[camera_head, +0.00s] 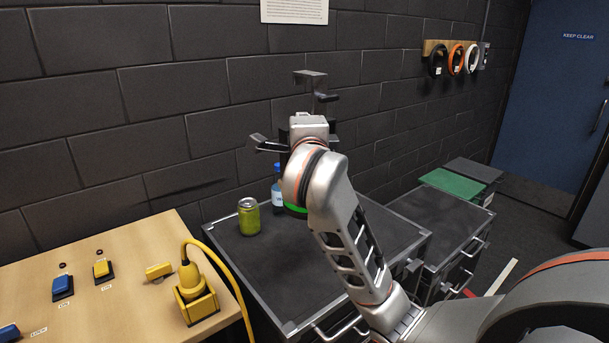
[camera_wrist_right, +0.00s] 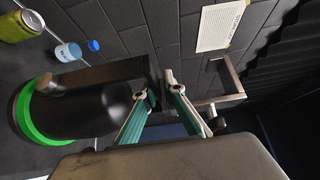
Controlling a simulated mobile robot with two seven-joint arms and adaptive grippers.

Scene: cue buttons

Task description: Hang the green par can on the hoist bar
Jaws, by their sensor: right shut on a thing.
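The par can is black with a bright green rim. Its green rim (camera_head: 295,209) shows low behind my wrist in the head view, above the dark cabinet, and most of the body is hidden there. In the right wrist view the black body and green rim (camera_wrist_right: 28,112) fill the left side. My right gripper (camera_wrist_right: 162,91) is shut on the can's dark bracket. A hook-shaped clamp (camera_wrist_right: 232,82) stands out beyond the fingers; it also rises above my wrist in the head view (camera_head: 313,76). I do not see the hoist bar or my left gripper.
A yellow-green drink can (camera_head: 249,217) and a blue-capped bottle (camera_head: 277,188) stand on the dark cabinet (camera_head: 240,262). A wooden panel with buttons (camera_head: 115,325) and a yellow plug with cable (camera_head: 197,297) is at left.

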